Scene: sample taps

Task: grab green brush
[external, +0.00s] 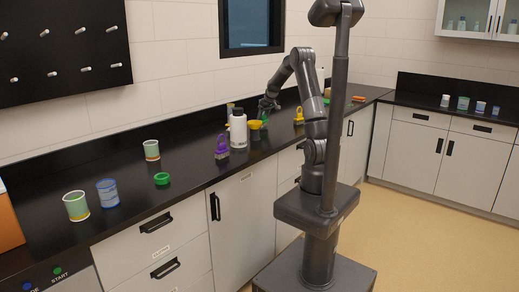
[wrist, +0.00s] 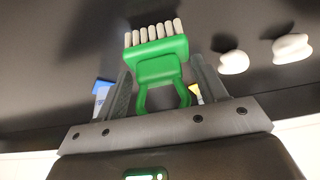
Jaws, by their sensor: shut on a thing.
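The green brush (wrist: 158,68) fills the middle of the wrist view, with its pale bristles at the top and its looped green handle toward my palm. My gripper (wrist: 161,78) is shut on it, one dark finger on each side. In the external view my gripper (external: 267,104) is low over the far part of the black counter, beside the yellow bowl. Green shows just below it there, small and partly hidden. I cannot tell from these views whether the brush touches the counter.
A white bottle (external: 238,130), yellow bowl (external: 254,125) and purple brush (external: 222,147) stand close left of my gripper; a yellow brush (external: 298,117) is to the right.

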